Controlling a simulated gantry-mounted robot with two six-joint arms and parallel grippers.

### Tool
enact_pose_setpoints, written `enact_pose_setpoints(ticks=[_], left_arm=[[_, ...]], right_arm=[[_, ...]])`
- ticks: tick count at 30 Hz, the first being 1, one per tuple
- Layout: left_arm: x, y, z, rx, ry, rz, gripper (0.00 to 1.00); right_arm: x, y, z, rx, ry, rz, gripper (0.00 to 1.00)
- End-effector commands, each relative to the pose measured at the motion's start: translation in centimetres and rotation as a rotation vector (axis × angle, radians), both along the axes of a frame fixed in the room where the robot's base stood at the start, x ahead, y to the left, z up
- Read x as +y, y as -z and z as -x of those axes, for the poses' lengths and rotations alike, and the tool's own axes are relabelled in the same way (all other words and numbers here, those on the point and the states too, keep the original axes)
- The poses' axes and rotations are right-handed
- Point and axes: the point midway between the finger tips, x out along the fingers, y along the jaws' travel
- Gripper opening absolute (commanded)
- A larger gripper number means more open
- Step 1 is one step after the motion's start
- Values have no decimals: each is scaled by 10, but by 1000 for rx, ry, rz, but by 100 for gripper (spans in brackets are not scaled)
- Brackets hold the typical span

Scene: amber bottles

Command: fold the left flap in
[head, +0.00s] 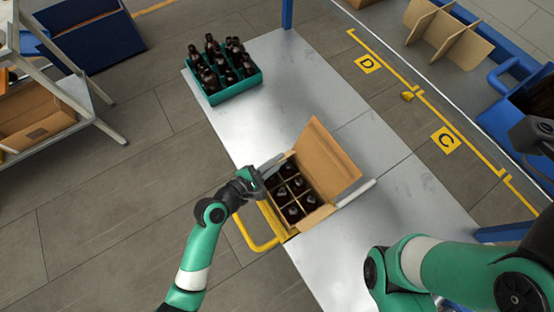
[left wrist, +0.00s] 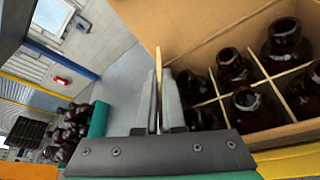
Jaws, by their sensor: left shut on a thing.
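An open cardboard box (head: 318,206) stands on the metal table, with dark amber bottles (head: 290,190) in its divided compartments. A large flap (head: 328,160) stands open along its upper right side; cardboard also fills the top of the left wrist view (left wrist: 190,22). My left gripper (head: 252,183) is at the box's left edge. In the left wrist view its fingers (left wrist: 160,105) are shut on the left flap (left wrist: 158,72), a thin cardboard panel seen nearly edge-on and upright beside the bottles. The gripper hides most of this flap in the head view. My right gripper is out of view.
A teal crate (head: 234,92) of bottles stands at the table's far end. The table (head: 285,80) is bare between crate and box.

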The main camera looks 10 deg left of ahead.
Motion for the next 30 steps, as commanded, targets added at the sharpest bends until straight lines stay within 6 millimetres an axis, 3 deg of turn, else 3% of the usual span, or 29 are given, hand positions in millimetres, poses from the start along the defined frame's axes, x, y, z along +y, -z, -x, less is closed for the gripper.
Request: enact_pose_setpoints(ticks=[8,15,18,27,30], left_arm=[[-1,3,2,-29,1,-26,0],[-9,21,10,-288,2,-250,0],[-9,20,11,-360,0,-310,0],[-9,16,11,-376,0,-327,0],[-9,16,11,-376,0,-327,22]], right_arm=[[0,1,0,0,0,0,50],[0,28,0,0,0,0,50],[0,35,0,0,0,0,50],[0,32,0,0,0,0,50],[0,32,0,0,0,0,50]])
